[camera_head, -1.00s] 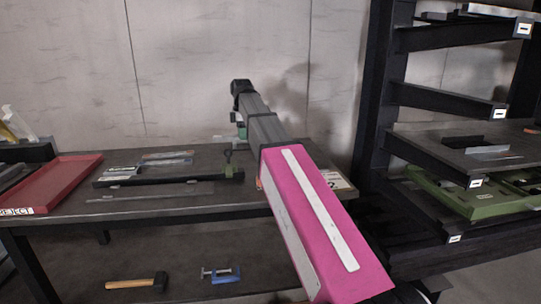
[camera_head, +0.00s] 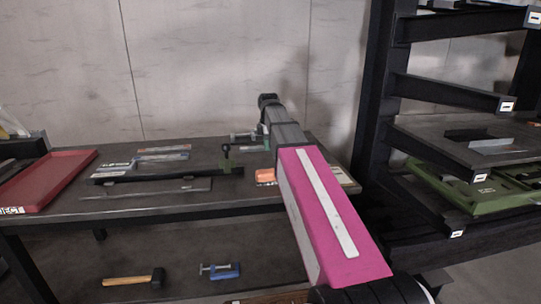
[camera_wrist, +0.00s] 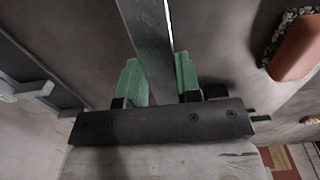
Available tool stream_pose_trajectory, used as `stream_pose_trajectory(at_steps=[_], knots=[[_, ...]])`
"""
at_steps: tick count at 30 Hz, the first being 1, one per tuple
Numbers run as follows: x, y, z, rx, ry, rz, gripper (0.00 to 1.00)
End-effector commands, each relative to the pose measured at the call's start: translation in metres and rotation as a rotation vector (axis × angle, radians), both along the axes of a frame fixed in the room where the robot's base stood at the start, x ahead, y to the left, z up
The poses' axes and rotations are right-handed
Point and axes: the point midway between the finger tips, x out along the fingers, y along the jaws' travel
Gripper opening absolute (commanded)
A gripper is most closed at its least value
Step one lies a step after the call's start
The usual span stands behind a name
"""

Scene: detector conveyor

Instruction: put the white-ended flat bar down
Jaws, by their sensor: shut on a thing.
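In the wrist view, my gripper (camera_wrist: 157,82) has green fingers shut on a flat grey metal bar (camera_wrist: 150,35). The bar runs from between the fingers out past the top edge of the picture. No white end shows on it there, so the far end is out of view. The bar seems to be over the dark table top (camera_head: 225,190); I cannot tell whether it touches. In the head view my arm hides most of the gripper and the held bar.
A red tray (camera_head: 50,178) is at the table's left. Flat pieces (camera_head: 163,153) and a long black bar (camera_head: 150,176) lie mid-table. An orange block (camera_head: 265,175) is beside my arm. A hammer (camera_head: 135,279) and blue clamp (camera_head: 222,271) lie below. A dark rack (camera_head: 450,90) stands right.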

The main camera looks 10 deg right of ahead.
Motion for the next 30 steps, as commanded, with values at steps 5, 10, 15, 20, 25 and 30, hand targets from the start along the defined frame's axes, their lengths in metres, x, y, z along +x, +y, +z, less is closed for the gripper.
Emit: stream_pose_trajectory(at_steps=[5,10,15,20,25,30], knots=[[-0.001,-0.008,-0.005,0.0,-0.001,0.0,0.0],[-0.001,-0.008,-0.015,0.0,0.0,0.001,0.0],[-0.001,-0.008,-0.035,0.0,0.0,0.0,0.0],[-0.001,-0.008,-0.045,0.0,0.0,0.0,0.0],[-0.001,-0.008,-0.045,0.0,-0.001,0.0,0.0],[-0.001,-0.008,-0.047,0.0,-0.001,0.0,0.0]])
